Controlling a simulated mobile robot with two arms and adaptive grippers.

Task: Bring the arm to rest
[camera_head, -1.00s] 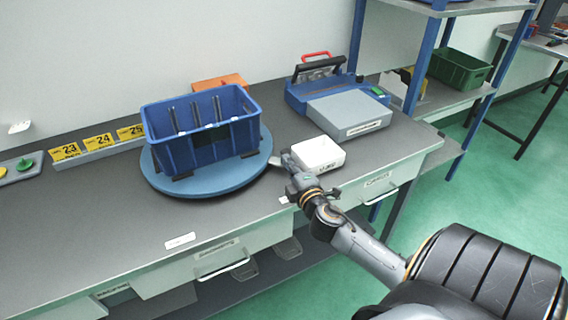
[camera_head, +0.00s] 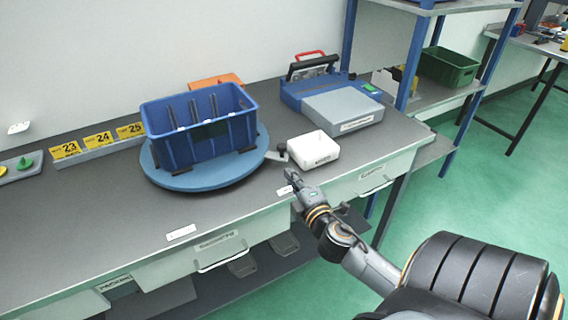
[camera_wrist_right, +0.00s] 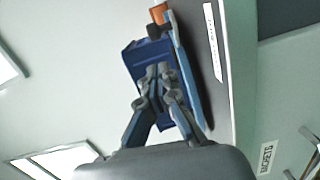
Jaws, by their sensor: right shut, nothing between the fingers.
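My right gripper (camera_head: 290,176) is at the front edge of the workbench (camera_head: 90,225), in front of the small white box (camera_head: 314,150). Its fingers are shut with nothing between them. In the right wrist view the closed gripper fingers (camera_wrist_right: 157,72) show against the blue crate (camera_wrist_right: 133,60). In the head view the blue crate (camera_head: 205,140) stands on a round blue turntable (camera_head: 190,183). My left gripper is not in view.
A blue and grey device (camera_head: 340,108) with a red handle stands at the back right of the bench. A blue shelf rack (camera_head: 414,60) holds a green bin (camera_head: 448,67). Yellow number labels (camera_head: 98,140) line the back left. Green floor is free at right.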

